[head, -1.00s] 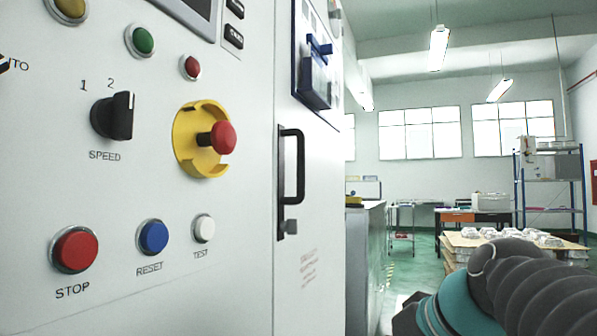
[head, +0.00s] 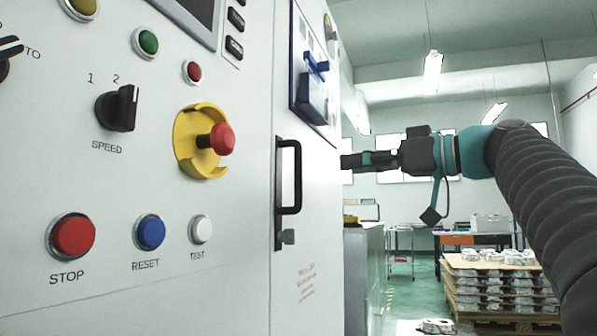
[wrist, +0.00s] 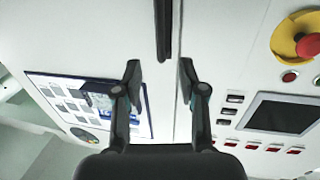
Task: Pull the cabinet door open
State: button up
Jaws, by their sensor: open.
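The cabinet door (head: 312,195) is a pale panel right of the control panel in the head view, and it looks shut. Its black bar handle (head: 296,177) stands upright near the door's left edge. In the wrist view the handle (wrist: 163,30) comes down from the top, beyond and between the fingertips. My gripper (head: 345,161) is to the right of the handle in the head view, pointing left, and apart from it. In the wrist view my gripper (wrist: 160,72) has its two fingers spread, with nothing between the tips.
The control panel has a red stop button (head: 72,236) and a yellow-collared emergency knob (head: 222,138). A blue-framed unit (head: 313,90) sits on the door above the handle. A pallet of castings (head: 490,285) stands at the right. Green floor shows beyond the cabinet.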

aim_at(301, 169)
jog(key=p+x, duration=0.1)
jog(key=x, duration=1.1)
jog(key=shift+w+a+p, duration=0.15)
jog(key=shift+a+p, duration=0.1)
jog(key=shift+p, duration=0.05)
grip_shut()
